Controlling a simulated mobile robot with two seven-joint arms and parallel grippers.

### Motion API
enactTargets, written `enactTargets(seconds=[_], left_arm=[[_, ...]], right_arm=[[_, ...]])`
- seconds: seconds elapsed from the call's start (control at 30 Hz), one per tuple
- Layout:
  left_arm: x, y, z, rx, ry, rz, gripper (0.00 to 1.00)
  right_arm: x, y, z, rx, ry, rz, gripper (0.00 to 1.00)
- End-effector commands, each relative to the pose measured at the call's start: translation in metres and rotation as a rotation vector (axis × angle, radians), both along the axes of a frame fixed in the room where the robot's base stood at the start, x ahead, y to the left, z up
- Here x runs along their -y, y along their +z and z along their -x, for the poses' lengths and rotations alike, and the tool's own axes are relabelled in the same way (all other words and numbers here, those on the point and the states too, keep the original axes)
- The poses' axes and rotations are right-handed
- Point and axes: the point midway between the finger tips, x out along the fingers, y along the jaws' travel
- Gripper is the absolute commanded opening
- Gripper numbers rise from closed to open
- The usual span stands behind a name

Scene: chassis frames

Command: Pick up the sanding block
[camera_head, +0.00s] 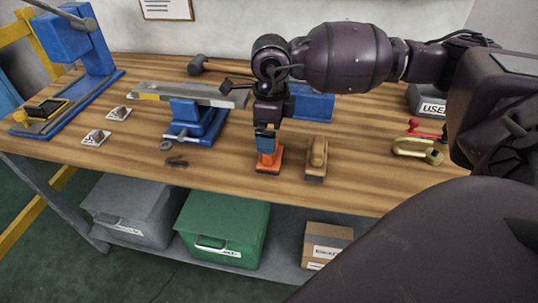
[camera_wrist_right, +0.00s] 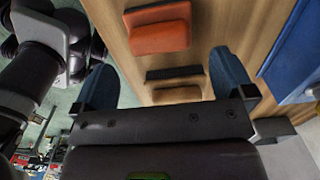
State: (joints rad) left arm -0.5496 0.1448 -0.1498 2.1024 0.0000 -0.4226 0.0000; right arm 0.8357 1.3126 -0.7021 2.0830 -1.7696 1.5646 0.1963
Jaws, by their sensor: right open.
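Two small blocks stand side by side on the workbench (camera_head: 222,183), and I cannot tell for certain which is the sanding block. One is an orange-red block (camera_head: 268,161), also in the upper part of the wrist view (camera_wrist_right: 159,37). The other is a tan block with a rounded top (camera_head: 316,160), just to its right. In the wrist view the tan block (camera_wrist_right: 177,95) shows low between the fingers. My right gripper (camera_head: 266,143) is open, with blue fingers pointing down above the orange-red block and partly covering it. In the wrist view its fingers (camera_wrist_right: 166,72) stand wide apart. My left gripper is out of view.
A blue vise-like stand (camera_head: 196,122) is left of the blocks, and a blue bin (camera_head: 312,104) behind them. A yellow clamp-like item (camera_head: 417,150) and a red item (camera_head: 428,130) lie to the right. Grey (camera_head: 130,208) and green (camera_head: 222,232) bins sit below.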

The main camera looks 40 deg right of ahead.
Motion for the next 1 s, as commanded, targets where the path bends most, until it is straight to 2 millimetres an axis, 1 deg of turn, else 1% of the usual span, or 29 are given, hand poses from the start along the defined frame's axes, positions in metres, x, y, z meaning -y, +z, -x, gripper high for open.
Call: enactTargets(seconds=[0.17, 0.27, 0.4, 0.5, 0.6, 0.77, 0.87, 1.0], left_arm=[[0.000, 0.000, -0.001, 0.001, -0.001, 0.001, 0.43], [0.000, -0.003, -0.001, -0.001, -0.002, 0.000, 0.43], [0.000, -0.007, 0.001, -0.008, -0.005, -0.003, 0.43], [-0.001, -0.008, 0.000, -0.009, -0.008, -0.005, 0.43], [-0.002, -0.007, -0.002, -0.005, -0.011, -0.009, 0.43], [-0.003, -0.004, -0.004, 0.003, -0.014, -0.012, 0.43], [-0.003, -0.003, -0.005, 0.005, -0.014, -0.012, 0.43], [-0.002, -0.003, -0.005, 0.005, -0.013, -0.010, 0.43]], right_arm=[[0.000, -0.010, 0.000, -0.001, 0.000, -0.001, 1.00], [-0.001, -0.021, 0.000, -0.002, 0.001, -0.001, 1.00], [-0.001, -0.042, 0.001, -0.005, 0.000, -0.001, 1.00], [-0.001, -0.053, 0.001, -0.003, 0.001, -0.002, 1.00], [-0.001, -0.056, 0.000, 0.001, 0.001, -0.001, 1.00], [-0.001, -0.055, 0.000, 0.002, 0.001, -0.001, 1.00], [-0.001, -0.054, 0.000, 0.002, 0.001, -0.001, 0.86], [-0.001, -0.054, 0.000, 0.002, 0.001, -0.001, 0.65]])
